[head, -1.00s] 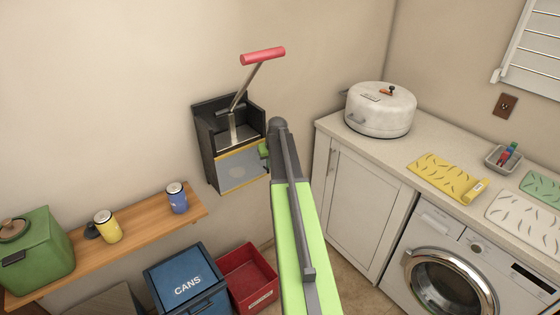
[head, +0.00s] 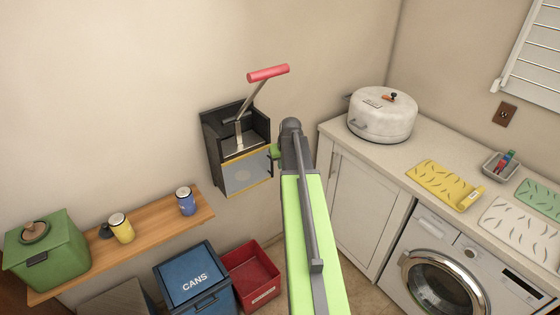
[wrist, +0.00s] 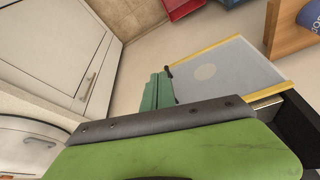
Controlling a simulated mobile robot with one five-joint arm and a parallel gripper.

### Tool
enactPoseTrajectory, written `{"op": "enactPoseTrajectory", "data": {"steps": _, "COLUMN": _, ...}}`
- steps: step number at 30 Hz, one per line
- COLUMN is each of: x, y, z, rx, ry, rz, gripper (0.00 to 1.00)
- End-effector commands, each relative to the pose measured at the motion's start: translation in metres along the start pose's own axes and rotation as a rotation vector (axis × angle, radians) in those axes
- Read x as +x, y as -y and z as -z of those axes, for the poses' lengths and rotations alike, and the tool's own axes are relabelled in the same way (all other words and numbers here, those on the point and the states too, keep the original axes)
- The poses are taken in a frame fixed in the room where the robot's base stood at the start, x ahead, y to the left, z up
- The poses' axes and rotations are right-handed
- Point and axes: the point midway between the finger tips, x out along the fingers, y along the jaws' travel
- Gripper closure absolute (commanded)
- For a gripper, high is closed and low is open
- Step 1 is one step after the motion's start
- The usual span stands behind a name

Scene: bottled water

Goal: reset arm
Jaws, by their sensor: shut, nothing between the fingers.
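My green arm reaches up the middle of the head view. My gripper (head: 275,153) shows as a small green tip just right of the wall-mounted can crusher (head: 217,155). In the wrist view its green fingers (wrist: 157,91) are together with nothing between them. The crusher is a dark box with a grey, yellow-edged front panel (head: 245,174). Its lever with the red grip (head: 268,73) stands raised. The panel also shows in the wrist view, close to the fingertips; I cannot tell whether they touch it.
A wooden shelf (head: 150,237) at left holds a green box (head: 48,255), a yellow can (head: 121,229) and a blue can (head: 186,201). A blue CANS bin (head: 194,283) and red bin (head: 250,272) stand below. A counter with a white pot (head: 382,118) is at right.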

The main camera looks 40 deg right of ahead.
Motion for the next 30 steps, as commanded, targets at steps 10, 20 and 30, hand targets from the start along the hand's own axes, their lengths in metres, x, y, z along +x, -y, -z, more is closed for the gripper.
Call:
{"op": "enactPoseTrajectory", "data": {"steps": 10, "x": -0.015, "y": -0.001, "z": -0.001, "rx": 0.000, "ry": 0.000, "rz": 0.000, "gripper": 1.00}}
{"op": "enactPoseTrajectory", "data": {"steps": 20, "x": 0.006, "y": 0.110, "z": 0.007, "rx": -0.141, "ry": 0.001, "rz": 0.056, "gripper": 1.00}}
{"op": "enactPoseTrajectory", "data": {"steps": 30, "x": 0.000, "y": 0.367, "z": -0.127, "rx": -0.474, "ry": 0.137, "rz": 0.159, "gripper": 1.00}}
